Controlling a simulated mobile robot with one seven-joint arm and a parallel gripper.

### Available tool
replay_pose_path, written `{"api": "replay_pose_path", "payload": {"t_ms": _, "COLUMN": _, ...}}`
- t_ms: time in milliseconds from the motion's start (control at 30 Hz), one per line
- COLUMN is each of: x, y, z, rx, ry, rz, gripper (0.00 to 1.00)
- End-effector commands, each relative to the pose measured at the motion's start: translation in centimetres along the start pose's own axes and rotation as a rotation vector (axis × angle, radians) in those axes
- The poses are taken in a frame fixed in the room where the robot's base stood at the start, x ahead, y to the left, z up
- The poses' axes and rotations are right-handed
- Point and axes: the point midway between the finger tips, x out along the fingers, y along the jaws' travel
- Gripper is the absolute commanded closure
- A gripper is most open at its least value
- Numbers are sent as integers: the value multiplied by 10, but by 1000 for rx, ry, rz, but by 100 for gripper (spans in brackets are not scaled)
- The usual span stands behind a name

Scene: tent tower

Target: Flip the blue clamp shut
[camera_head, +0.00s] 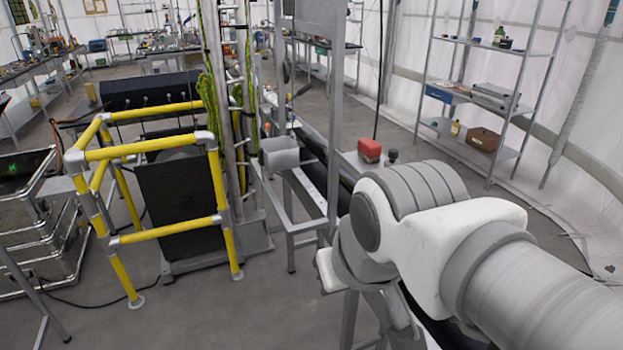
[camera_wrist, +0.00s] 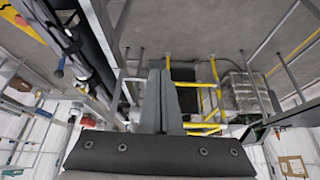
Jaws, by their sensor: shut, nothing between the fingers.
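My gripper (camera_wrist: 161,74) is shut and empty, its two grey fingers together in the middle of the wrist view. A small blue piece (camera_wrist: 60,68), possibly the handle of the blue clamp, shows to the left of the fingers in the wrist view. It is beside a dark rail (camera_wrist: 88,45) and apart from my fingers. It is too small to tell whether the clamp is open or shut. In the head view my arm covers the lower right. I cannot make out the clamp or my fingertips there.
A yellow tube frame (camera_head: 150,152) stands around a dark panel at the left. A grey metal stand (camera_head: 335,120) rises in the middle, with a red block (camera_head: 370,149) to its right. Shelves (camera_head: 490,95) stand at the back right. Open floor (camera_head: 190,310) lies at the front left.

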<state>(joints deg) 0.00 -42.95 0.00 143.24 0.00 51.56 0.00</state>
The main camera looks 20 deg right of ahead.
Motion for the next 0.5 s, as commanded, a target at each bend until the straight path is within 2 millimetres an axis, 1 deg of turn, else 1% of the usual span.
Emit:
{"api": "replay_pose_path", "payload": {"t_ms": 333, "x": 1, "y": 0, "z": 1, "rx": 0, "ry": -3, "rz": 2, "gripper": 100}}
{"api": "replay_pose_path", "payload": {"t_ms": 433, "x": 12, "y": 5, "z": 8, "rx": -5, "ry": -42, "rz": 23, "gripper": 100}}
{"api": "replay_pose_path", "payload": {"t_ms": 500, "x": 29, "y": 13, "z": 19, "rx": -10, "ry": -104, "rz": 62, "gripper": 100}}
